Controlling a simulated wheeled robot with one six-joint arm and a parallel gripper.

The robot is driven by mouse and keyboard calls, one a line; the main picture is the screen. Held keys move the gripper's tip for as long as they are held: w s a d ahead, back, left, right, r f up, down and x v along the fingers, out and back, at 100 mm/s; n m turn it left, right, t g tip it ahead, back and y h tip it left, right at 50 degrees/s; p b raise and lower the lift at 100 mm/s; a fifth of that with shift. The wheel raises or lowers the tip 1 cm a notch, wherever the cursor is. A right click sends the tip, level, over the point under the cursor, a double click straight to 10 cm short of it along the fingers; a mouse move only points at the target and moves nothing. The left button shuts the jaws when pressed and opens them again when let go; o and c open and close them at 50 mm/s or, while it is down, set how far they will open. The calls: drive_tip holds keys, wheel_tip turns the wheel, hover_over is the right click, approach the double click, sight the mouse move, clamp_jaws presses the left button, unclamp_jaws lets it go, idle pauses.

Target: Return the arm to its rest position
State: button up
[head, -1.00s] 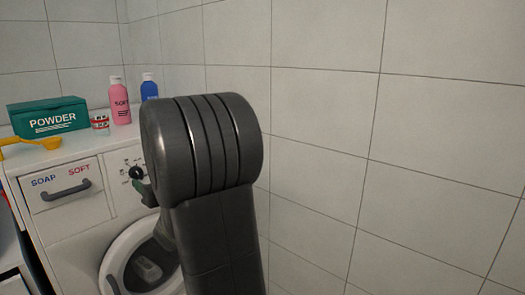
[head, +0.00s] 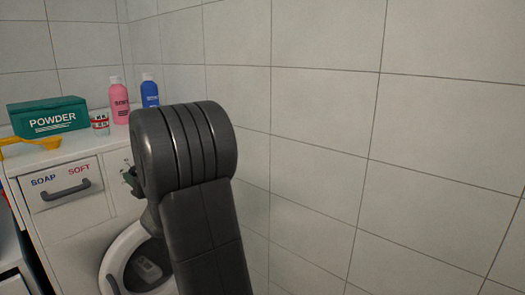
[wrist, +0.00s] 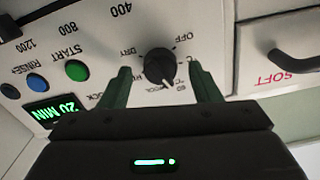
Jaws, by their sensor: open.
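My arm (head: 195,190) stands in the middle of the head view, its dark rounded joint in front of the washing machine (head: 75,225). The wrist view shows my gripper (wrist: 160,78) open, with two green fingers apart and nothing gripped. A black dial (wrist: 158,66) on the white panel appears between the fingertips. I cannot tell how far the fingers are from the panel. In the head view my gripper is mostly hidden behind the arm, near the dial's place on the machine front.
On the machine top are a green POWDER box (head: 48,117), a yellow scoop (head: 35,143), a small jar (head: 100,123), a pink bottle (head: 119,102) and a blue bottle (head: 150,92). The drawer (head: 65,188) looks shut. A lit display (wrist: 52,112) reads 20 MIN. Tiled wall (head: 320,150) fills the right.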

drive_tip(key=shift+w+a+n+b, duration=0.1)
drive_tip(key=shift+n+b, duration=1.15)
drive_tip(key=shift+n, duration=2.05)
drive_tip(key=shift+w+a+n+b, duration=0.1)
drive_tip(key=shift+n+b, duration=1.15)
drive_tip(key=shift+n, duration=2.05)
drive_tip(key=shift+w+a+n+b, duration=0.1)
drive_tip(key=shift+n+b, duration=1.15)
drive_tip(key=shift+n, duration=2.05)
